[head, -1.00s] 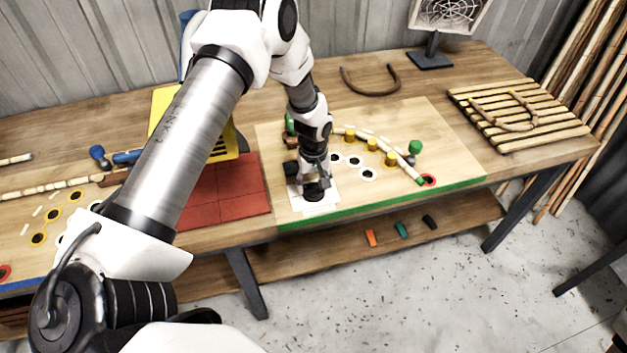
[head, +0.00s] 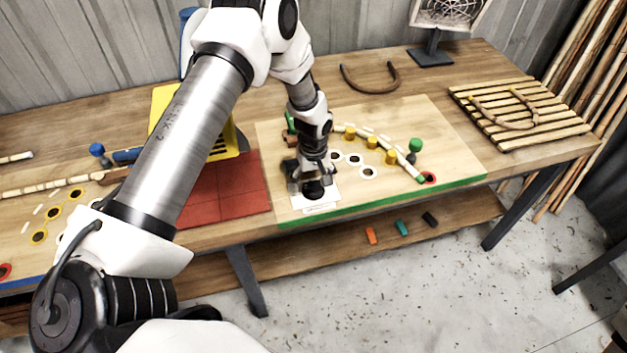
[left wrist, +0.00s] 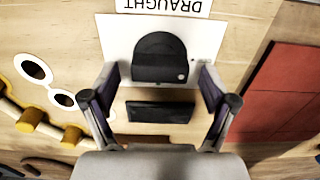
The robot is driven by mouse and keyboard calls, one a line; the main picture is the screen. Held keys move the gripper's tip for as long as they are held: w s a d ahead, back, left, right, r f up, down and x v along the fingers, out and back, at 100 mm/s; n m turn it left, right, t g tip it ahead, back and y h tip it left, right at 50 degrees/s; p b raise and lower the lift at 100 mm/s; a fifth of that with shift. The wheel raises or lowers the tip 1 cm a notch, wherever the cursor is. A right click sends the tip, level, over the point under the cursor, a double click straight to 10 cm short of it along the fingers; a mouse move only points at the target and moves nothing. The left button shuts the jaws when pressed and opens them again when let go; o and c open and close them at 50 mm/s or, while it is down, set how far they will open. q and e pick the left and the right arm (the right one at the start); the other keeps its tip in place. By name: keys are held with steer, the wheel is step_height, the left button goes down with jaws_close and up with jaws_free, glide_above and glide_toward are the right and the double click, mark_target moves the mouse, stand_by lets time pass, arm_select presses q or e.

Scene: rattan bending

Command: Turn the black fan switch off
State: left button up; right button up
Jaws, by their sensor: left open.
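The black fan switch (left wrist: 160,58) is a dark rounded piece with a flat front on a white plate (left wrist: 111,36) marked DRAUGHT, upside down in the left wrist view. The plate also shows at the front of the pale board in the head view (head: 328,193). My left gripper (left wrist: 160,100) is open above the board, its fingers spread to either side of the switch's near edge; contact cannot be told. A black bar (left wrist: 160,112) lies between the fingers. The fan (head: 448,14), with a wire guard, stands at the back. My right gripper is out of view.
The pale board (head: 400,180) carries yellow pegs and a curved cane. A red tiled mat (head: 230,190) lies left of the switch and a yellow box (head: 163,105) behind it. A slatted rack (head: 520,115) is at right. Colored blocks sit on the lower shelf.

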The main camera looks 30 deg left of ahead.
mark_target(314, 183)
arm_select(q)
step_height(314, 183, up, 12)
stand_by(0.3)
stand_by(0.3)
